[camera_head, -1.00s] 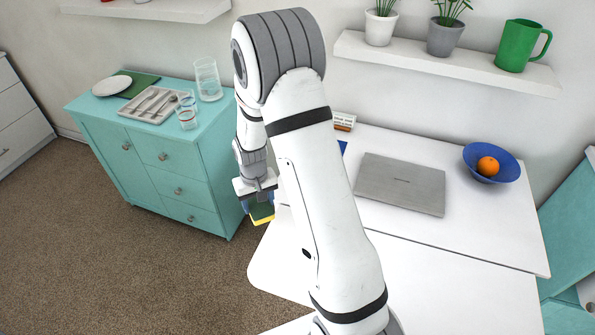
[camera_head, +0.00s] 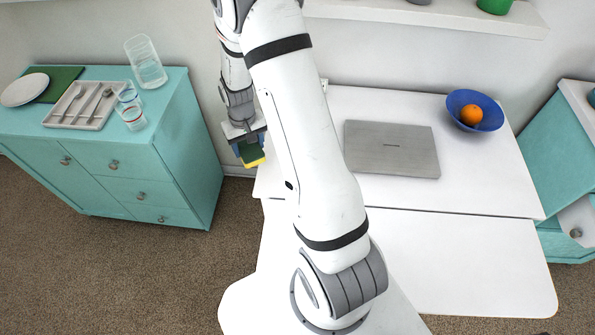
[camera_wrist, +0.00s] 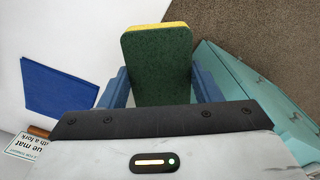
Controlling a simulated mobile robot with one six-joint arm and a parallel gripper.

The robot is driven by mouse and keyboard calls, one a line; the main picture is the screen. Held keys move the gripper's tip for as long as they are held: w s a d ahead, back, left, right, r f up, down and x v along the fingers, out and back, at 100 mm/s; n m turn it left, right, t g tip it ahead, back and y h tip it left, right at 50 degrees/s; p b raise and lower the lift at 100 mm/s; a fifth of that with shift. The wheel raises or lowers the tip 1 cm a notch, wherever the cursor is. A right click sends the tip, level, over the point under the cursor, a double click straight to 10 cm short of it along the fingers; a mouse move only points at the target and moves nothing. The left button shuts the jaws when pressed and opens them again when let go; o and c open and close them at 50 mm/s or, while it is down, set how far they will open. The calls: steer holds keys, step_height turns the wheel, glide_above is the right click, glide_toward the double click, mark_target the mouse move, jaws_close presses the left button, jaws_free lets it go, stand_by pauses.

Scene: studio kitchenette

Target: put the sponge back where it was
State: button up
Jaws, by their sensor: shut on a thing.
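The sponge (camera_head: 251,154) is yellow with a dark green scouring side. My gripper (camera_head: 247,143) is shut on it and holds it in the air at the left end of the white table, beside the gap to the teal cabinet. In the wrist view the sponge (camera_wrist: 158,62) sits between the two blue fingers of my gripper (camera_wrist: 160,88), green side facing the camera. A blue mat (camera_wrist: 60,88) lies on the white surface left of the sponge in the wrist view. A small printed card (camera_wrist: 24,146) is partly visible near it.
The teal cabinet (camera_head: 185,125) carries a cutlery tray (camera_head: 82,104), glasses (camera_head: 146,62), a plate (camera_head: 24,89) and a green board (camera_head: 62,82).

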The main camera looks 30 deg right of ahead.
steer(key=s+d+r+m, duration=0.4)
steer(key=s+d+m, duration=0.4)
steer(key=d+m, duration=0.25)
steer(key=shift+m, duration=0.35)
steer(key=f, duration=0.1)
steer(key=d+f, duration=0.1)
steer(key=f, duration=0.1)
steer(key=s+f, duration=0.1)
steer(key=f, duration=0.1)
steer(key=shift+d+p, duration=0.3)
steer(key=shift+f, duration=2.45)
steer(key=shift+f, duration=0.1)
steer(key=shift+f, duration=0.15)
steer(key=o, duration=0.9)
steer(key=shift+o, duration=0.2)
